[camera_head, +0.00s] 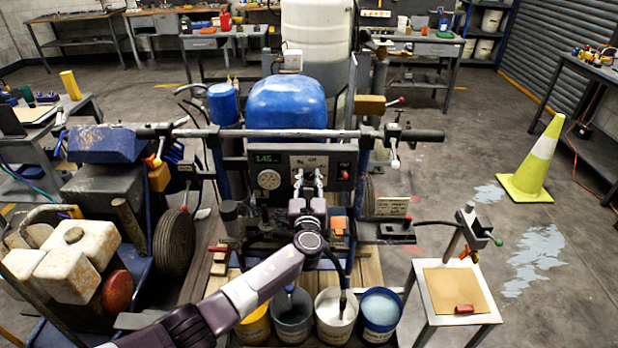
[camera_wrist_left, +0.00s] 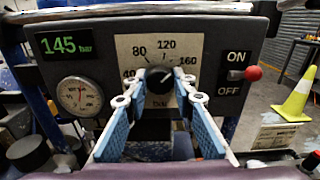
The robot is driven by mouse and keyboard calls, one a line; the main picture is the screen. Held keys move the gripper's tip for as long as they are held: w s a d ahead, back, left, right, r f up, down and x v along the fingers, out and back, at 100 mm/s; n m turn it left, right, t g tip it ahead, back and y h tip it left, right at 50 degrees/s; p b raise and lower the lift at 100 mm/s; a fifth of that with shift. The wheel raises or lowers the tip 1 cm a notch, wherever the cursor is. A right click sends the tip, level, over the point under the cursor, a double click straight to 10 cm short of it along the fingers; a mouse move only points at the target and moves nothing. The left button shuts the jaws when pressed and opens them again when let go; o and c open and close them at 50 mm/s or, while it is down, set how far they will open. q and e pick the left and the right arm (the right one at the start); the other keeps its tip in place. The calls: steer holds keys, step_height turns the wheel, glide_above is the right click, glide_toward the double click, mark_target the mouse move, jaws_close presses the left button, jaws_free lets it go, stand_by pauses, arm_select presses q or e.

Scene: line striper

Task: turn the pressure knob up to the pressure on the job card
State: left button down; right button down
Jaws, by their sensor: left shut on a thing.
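The black pressure knob (camera_wrist_left: 158,80) sits on a pale dial plate (camera_wrist_left: 136,50) marked 40, 80, 120 and 160. Its white pointer aims up and right, between 120 and 160. My left gripper (camera_head: 308,182) is at the panel, its blue-padded fingers (camera_wrist_left: 160,97) shut on the knob from both sides. The green display (camera_wrist_left: 66,43) reads 145 bar. A round gauge (camera_wrist_left: 80,96) is below it. A small printed card (camera_wrist_left: 275,137) stands right of the panel, also in the head view (camera_head: 392,206); its text is too small to read. My right gripper is not in view.
A red-tipped ON/OFF switch (camera_wrist_left: 253,73) is right of the knob. A long handlebar (camera_head: 290,133) crosses above the panel. Several paint buckets (camera_head: 336,306) stand below my left arm. A small stand (camera_head: 456,290) and a yellow cone (camera_head: 533,165) are at the right.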

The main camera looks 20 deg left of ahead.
arm_select(q)
steer(key=shift+f, duration=0.1)
steer(key=c, duration=1.6)
jaws_free()
steer(key=v, duration=1.2)
